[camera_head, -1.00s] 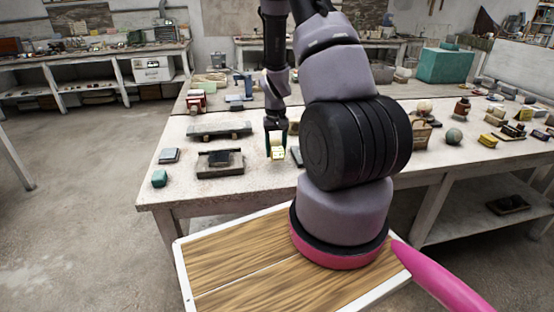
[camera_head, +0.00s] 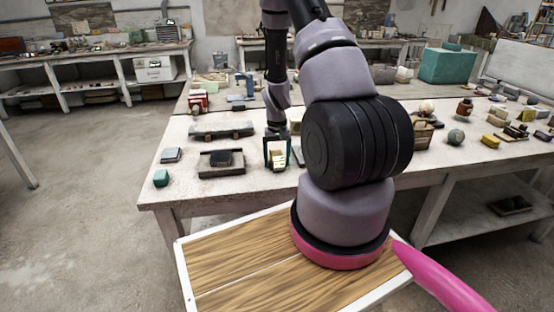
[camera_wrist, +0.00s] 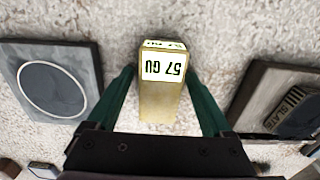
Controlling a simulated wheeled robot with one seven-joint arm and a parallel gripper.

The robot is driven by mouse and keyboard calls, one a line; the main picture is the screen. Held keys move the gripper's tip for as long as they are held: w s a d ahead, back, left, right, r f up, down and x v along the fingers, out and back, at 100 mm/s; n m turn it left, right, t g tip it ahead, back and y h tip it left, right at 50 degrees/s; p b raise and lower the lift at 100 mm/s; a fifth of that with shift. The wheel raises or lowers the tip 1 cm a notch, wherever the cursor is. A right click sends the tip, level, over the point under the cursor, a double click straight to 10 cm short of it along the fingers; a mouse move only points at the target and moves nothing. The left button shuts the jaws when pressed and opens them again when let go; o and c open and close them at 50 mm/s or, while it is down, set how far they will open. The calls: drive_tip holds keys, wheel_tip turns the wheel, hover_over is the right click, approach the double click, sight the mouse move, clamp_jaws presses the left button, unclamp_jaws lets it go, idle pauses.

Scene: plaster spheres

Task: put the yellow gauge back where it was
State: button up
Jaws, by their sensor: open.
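The yellow gauge (camera_wrist: 161,95), a small block with a white label reading "57 GU", is between the two fingers of my gripper (camera_wrist: 161,78) in the wrist view. The label appears upside down there. My gripper is open, with a green finger on each side of the gauge. In the head view the gauge (camera_head: 278,160) shows between the fingers of my gripper (camera_head: 277,158), low over the pale worktable (camera_head: 240,185). I cannot tell for sure whether its base touches the tabletop.
A tray (camera_head: 208,171) holding a dark block labelled "SLATE" (camera_wrist: 296,112) lies left of my gripper in the head view. A grey slab with a ring mark (camera_wrist: 55,84) lies on the other side.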

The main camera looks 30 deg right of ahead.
wheel_tip(320, 180, up, 13)
wheel_tip(320, 180, up, 9)
drive_tip(key=t, duration=0.2)
hover_over(277, 154)
drive_tip(key=a, duration=0.3)
drive_tip(key=s+a+r+t+y, duration=0.1)
drive_tip(key=s+a+r, duration=0.15)
drive_tip(key=r, duration=0.35)
drive_tip(key=s+a+r+t, duration=0.1)
drive_tip(key=s+a+r, duration=0.15)
drive_tip(key=r, duration=0.35)
drive_tip(key=s+a+r+m+t+y, duration=0.1)
drive_tip(key=s+a+r+t, duration=0.2)
drive_tip(key=s+r, duration=0.8)
drive_tip(key=s+a, duration=0.2)
drive_tip(key=s, duration=0.1)
drive_tip(key=shift+s+a+r, duration=0.2)
drive_tip(key=shift+s+r, duration=0.05)
drive_tip(key=shift+s, duration=0.05)
